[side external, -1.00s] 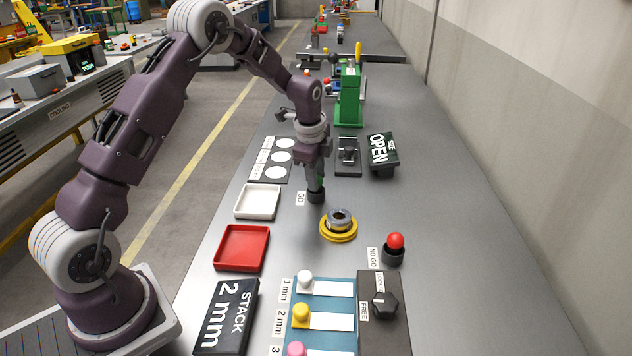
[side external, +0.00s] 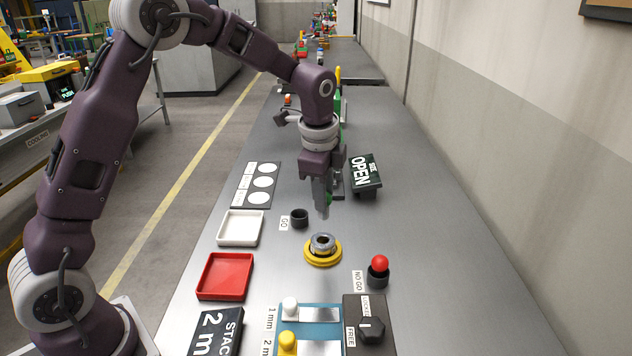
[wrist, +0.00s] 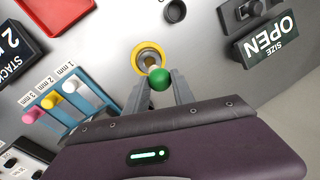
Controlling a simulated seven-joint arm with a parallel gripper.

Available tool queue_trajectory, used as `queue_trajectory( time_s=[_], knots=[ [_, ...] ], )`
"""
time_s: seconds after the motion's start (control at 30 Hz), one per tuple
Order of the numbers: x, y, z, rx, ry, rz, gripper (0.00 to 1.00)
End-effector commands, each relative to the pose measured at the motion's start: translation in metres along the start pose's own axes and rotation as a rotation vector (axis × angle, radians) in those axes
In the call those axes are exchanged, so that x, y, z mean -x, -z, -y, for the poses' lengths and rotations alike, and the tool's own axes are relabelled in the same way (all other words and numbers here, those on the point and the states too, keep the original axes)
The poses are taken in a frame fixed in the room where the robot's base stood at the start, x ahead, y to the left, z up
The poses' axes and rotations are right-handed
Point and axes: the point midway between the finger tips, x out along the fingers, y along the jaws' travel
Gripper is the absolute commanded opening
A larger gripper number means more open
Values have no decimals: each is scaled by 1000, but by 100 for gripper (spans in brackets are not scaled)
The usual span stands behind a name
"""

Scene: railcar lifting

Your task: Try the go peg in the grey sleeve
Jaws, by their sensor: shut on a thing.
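My gripper (side external: 322,203) is shut on the go peg, whose green ball knob (wrist: 159,79) shows between the two fingers in the wrist view. Its shaft points down and is mostly hidden by the knob and fingers. The grey sleeve (side external: 323,241) stands upright in a yellow ring base (side external: 322,258) on the bench. My gripper is above the sleeve, with a gap between them in the side view. In the wrist view the yellow base (wrist: 140,62) lies just beyond the knob. The black GO holder (side external: 300,217) stands empty.
The red-knobbed no-go peg (side external: 380,263) stands in its holder to the right. A white tray (side external: 223,241) and a red tray (side external: 208,295) lie to the left. A black knob box (side external: 357,330) and a blue shim rack (side external: 306,308) are in front. An OPEN sign (side external: 364,170) stands behind.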

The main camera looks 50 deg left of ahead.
Motion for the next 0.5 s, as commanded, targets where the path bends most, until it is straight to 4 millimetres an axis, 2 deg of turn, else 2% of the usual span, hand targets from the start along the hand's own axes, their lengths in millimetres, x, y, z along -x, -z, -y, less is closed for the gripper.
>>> queue_trajectory(
  time_s=[0.5],
  knots=[
    [-49,0,-10,0,-1,0,0]
  ],
)
